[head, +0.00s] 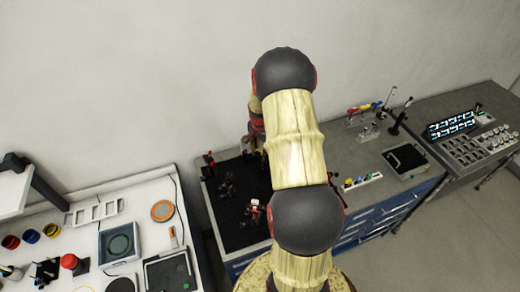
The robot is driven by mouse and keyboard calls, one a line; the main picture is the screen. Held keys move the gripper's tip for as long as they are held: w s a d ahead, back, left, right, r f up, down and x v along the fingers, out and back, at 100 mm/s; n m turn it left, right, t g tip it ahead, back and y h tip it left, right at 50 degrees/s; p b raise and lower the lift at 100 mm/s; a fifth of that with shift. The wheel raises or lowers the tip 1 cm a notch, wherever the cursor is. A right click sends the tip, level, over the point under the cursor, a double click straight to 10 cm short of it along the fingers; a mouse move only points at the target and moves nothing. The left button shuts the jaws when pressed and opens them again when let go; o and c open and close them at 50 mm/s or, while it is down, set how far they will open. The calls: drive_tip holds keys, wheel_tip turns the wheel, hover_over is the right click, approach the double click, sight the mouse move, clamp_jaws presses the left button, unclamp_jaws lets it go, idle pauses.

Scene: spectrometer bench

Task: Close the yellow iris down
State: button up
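I cannot make out the yellow iris for certain; it is too small or lies behind my arm. The black optics board (232,238) on the middle bench carries several small dark mounts (226,188), a red-topped post (209,160) and a small red and white part (255,208). My arm rises in front of the board and covers its right part. The far end of my arm reaches down behind my upper link, over the back of the board. My gripper's fingers are hidden there.
A white table at left holds a balance (119,243), a red button (69,262), coloured cups (31,237) and an orange disc (162,210). Right of my arm stand a row of small coloured parts (362,181), a black-topped tray (405,157) and a dark post (399,122).

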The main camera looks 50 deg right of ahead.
drive_tip(key=shift+r, duration=0.1)
wheel_tip(320, 180, up, 12)
drive_tip(key=s+a, duration=0.1)
drive_tip(key=shift+a+f, duration=0.2)
drive_tip(key=shift+a, duration=0.05)
drive_tip(key=shift+s, duration=0.1)
idle(0.6)
drive_tip(key=s+a+f+n+t+b, duration=0.1)
drive_tip(key=s+a+n+b, duration=0.4)
drive_tip(key=a, duration=0.8)
drive_tip(key=s+a+f+n+t+y+b, duration=0.1)
drive_tip(key=s+a+n+b, duration=0.4)
drive_tip(key=a+b, duration=0.6)
drive_tip(key=s+a+f+n+t+b, duration=0.2)
drive_tip(key=s+a+n+b, duration=0.4)
drive_tip(key=a, duration=0.9)
drive_tip(key=n+b, duration=0.1)
drive_tip(key=b, duration=0.2)
drive_tip(key=shift+f+n, duration=0.2)
drive_tip(key=shift+n, duration=0.2)
